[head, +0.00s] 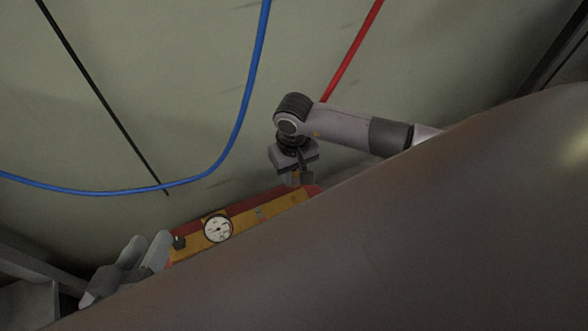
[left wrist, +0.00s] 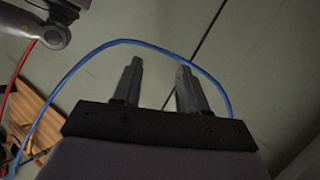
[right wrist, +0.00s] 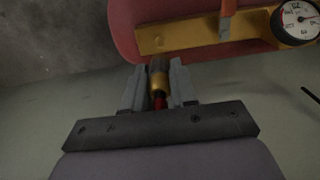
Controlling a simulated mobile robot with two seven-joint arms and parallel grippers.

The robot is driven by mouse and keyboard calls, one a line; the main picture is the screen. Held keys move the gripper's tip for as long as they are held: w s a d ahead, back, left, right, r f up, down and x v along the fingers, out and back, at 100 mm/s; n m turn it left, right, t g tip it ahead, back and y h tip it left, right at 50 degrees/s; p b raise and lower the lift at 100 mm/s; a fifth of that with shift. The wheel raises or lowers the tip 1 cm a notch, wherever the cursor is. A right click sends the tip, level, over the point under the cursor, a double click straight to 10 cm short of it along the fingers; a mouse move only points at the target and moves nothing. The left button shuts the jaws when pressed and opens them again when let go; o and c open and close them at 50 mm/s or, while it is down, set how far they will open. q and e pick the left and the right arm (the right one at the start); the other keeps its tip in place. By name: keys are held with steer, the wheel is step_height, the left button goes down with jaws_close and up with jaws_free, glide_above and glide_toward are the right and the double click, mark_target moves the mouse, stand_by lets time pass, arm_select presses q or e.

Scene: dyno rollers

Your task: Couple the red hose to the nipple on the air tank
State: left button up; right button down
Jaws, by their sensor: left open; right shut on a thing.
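The red hose (head: 352,52) hangs down from the top of the head view and passes behind my right arm. My right gripper (right wrist: 158,82) is shut on the brass coupling (right wrist: 159,82) at the hose's red end (right wrist: 160,102). The red air tank (right wrist: 124,32) with its yellow panel lies right ahead of the coupling; it also shows in the head view (head: 235,208). I cannot tell the nipple apart from the coupling's greyish tip, nor whether they touch. My left gripper (head: 148,242) is open and empty at the tank's left end in the head view.
A round gauge (head: 218,228) and a black knob (head: 178,242) sit on the tank's panel. A blue hose (head: 238,130) loops across the left. A thin black line (head: 100,92) runs nearby. A large brown curved surface (head: 400,240) blocks the lower right of the head view.

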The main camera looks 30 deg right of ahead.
mark_target(294, 187)
step_height(294, 187, down, 4)
steer(key=shift+r+b, duration=0.15)
steer(key=shift+b, duration=0.95)
arm_select(q)
steer(key=shift+s+a+f+m+t+y+b, duration=0.15)
steer(key=shift+a+m+t+b, duration=0.1)
steer(key=shift+a+t, duration=0.2)
steer(key=shift+s+a+m+t+y+b, duration=0.15)
steer(key=shift+a+m+t, duration=0.15)
steer(key=shift+a, duration=0.2)
arm_select(e)
steer(key=shift+f, duration=0.5)
arm_select(q)
steer(key=shift+w, duration=0.1)
steer(key=shift+f+b, duration=0.9)
steer(key=shift+f, duration=0.05)
arm_select(e)
steer(key=shift+f, duration=0.65)
